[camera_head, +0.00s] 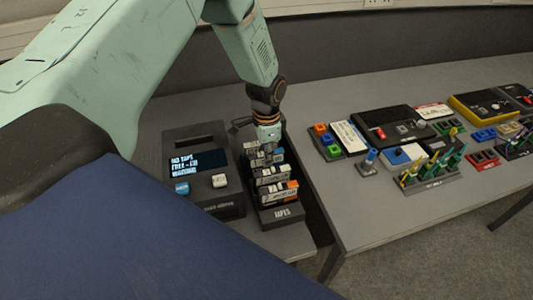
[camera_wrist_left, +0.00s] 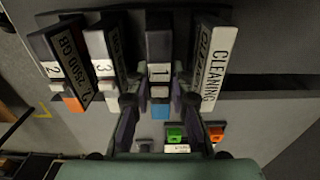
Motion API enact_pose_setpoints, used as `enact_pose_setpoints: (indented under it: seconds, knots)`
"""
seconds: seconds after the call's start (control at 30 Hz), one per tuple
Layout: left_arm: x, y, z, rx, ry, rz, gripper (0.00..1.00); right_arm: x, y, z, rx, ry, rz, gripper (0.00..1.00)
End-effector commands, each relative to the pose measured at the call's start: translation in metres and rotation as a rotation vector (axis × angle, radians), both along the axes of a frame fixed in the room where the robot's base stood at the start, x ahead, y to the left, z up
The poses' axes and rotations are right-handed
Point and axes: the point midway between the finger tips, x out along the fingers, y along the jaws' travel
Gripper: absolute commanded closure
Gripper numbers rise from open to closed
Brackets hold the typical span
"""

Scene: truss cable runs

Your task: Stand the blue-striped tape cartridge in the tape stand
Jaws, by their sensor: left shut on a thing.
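The blue-striped tape cartridge (camera_wrist_left: 159,42), labelled 1, is between the fingers of my left gripper (camera_wrist_left: 159,100), which is shut on it. Its blue stripe shows at its lower end in the wrist view. In the head view my left gripper (camera_head: 268,150) points down at the far part of the black tape stand (camera_head: 283,214) and hides most of this cartridge. The cartridge is in line with the other cartridges; I cannot tell whether it is fully seated. My right gripper is not in view.
An orange-striped cartridge (camera_wrist_left: 68,62), a white-striped one (camera_wrist_left: 104,58) and a CLEANING cartridge (camera_wrist_left: 213,62) stand close on both sides. A tape drive with a lit screen (camera_head: 198,162) stands left of the stand. Several panels and pegs occupy the right table (camera_head: 375,215).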

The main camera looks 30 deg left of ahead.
Motion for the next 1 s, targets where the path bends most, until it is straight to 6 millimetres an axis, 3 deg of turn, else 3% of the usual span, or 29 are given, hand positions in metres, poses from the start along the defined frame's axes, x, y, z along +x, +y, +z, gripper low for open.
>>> enact_pose_setpoints:
  seconds: [0.67,0.7,1.0]
  knots:
    - [0.0006,0.0001,-0.0067,0.0,-0.001,0.0,1.0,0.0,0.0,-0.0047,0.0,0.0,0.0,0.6]
    - [0.0006,0.0001,-0.0067,0.0,-0.001,0.0,0.77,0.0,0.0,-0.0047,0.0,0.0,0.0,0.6]
    - [0.0003,0.0001,-0.0069,0.0,0.0,0.0,0.53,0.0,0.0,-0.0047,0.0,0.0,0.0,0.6]
